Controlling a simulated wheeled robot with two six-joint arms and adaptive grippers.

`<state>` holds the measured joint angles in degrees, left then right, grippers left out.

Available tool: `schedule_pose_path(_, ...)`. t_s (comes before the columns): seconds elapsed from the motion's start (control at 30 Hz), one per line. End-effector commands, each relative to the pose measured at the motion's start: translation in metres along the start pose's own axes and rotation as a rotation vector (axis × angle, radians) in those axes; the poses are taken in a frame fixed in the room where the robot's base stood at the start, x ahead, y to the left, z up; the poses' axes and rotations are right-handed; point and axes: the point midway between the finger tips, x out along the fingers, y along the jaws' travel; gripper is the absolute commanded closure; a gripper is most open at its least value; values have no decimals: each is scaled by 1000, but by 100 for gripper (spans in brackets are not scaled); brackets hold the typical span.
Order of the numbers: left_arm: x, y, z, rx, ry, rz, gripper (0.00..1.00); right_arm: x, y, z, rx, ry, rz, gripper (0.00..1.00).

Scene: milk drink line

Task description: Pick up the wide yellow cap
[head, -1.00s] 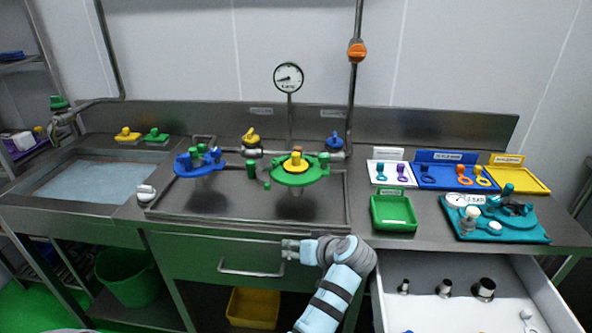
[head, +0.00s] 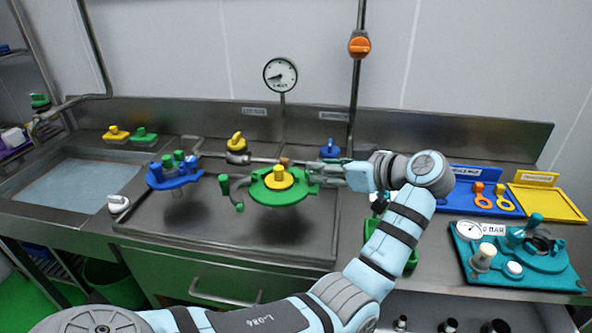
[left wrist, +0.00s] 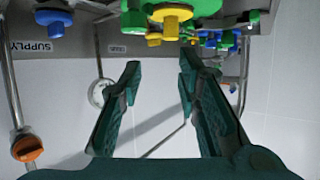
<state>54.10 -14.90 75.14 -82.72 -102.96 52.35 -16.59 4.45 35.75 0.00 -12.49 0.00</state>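A wide yellow cap (head: 278,179) sits on the round green flange (head: 262,192) over the steel counter. In the left wrist view, which is upside down, the yellow cap (left wrist: 170,20) shows at the top edge against the green flange. My left gripper (head: 312,174) comes from the right, just right of the cap and close to the flange's green posts. In the left wrist view its fingers (left wrist: 158,68) are spread with nothing between them. The cap is apart from the fingers. My right gripper is not in view.
A blue flange (head: 174,178) with knobs stands to the left. A yellow valve handle (head: 237,142) and a blue one (head: 330,148) are behind. A gauge (head: 280,75) rises at the back. A green tray (head: 400,255) and a teal tray (head: 520,275) lie right.

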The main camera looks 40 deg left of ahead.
Motion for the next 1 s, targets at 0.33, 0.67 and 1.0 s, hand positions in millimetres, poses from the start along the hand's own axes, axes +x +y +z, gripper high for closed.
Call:
schedule_pose_path(0.33, 74, 5, 4, 7, 1, 13, 69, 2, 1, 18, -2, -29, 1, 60)
schedule_pose_path(0.67, 129, 2, 9, 8, 0, 9, 69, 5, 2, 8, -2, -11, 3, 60)
schedule_pose_path(1.0, 134, 2, 9, 7, -1, 11, 84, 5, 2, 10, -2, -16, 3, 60)
